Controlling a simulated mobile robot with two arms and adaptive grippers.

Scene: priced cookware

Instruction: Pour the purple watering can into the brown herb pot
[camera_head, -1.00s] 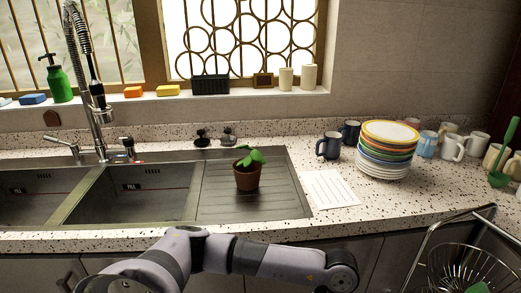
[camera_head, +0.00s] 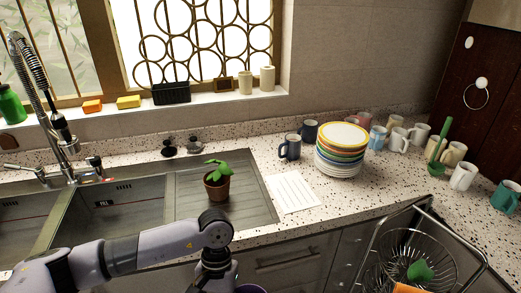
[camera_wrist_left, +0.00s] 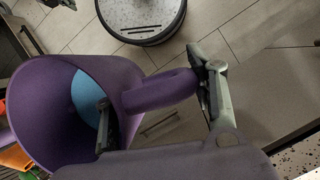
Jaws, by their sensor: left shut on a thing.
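The brown herb pot (camera_head: 217,187) stands upright on the ribbed steel drainboard right of the sink, with a green plant (camera_head: 219,169) in it. The purple watering can (camera_wrist_left: 38,105) fills the left of the left wrist view, with light blue (camera_wrist_left: 86,96) showing inside. My left gripper (camera_wrist_left: 160,95) is shut on its purple handle, one finger on each side. In the head view only a sliver of purple (camera_head: 252,289) shows at the bottom edge, below my wrist, in front of the counter and below the pot. The fingers are hidden there. My right gripper is not in view.
A stack of plates (camera_head: 341,152), dark mugs (camera_head: 290,148) and a white sheet (camera_head: 294,191) are right of the drainboard. A wire basket (camera_head: 415,258) is at the lower right. The faucet (camera_head: 50,100) rises at the left. The drainboard around the pot is clear.

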